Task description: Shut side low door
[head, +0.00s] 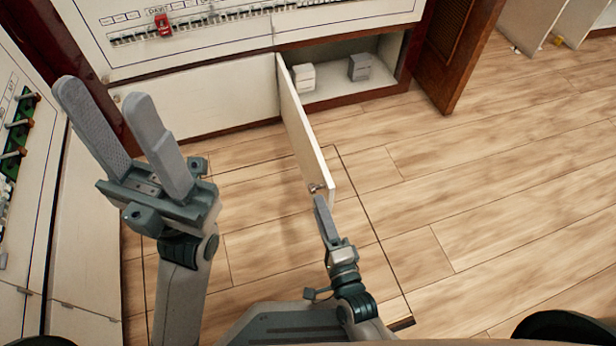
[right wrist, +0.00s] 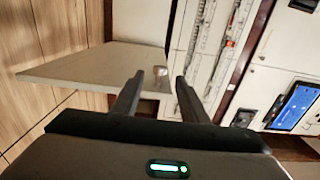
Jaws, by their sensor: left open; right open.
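A white low cabinet door (head: 301,130) stands swung open from the lower cabinet, its free edge pointing toward me. A small knob (head: 318,187) sits near the free end of the door. The open compartment (head: 345,87) holds two small boxes. My right gripper (head: 322,208) is at the door's free end, close to the knob; I cannot tell if they touch. In the right wrist view the door (right wrist: 85,68) lies ahead of the open fingers (right wrist: 156,92), with the knob (right wrist: 160,71) between and beyond them. My left gripper (head: 107,107) is open and empty, raised at the left.
A white box (head: 303,77) and a grey box (head: 359,67) stand inside the compartment. A closed white door (head: 205,101) is to its left. A brown wooden door (head: 457,50) stands open at the right. A side panel (head: 18,125) is at far left. The wooden floor is clear at right.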

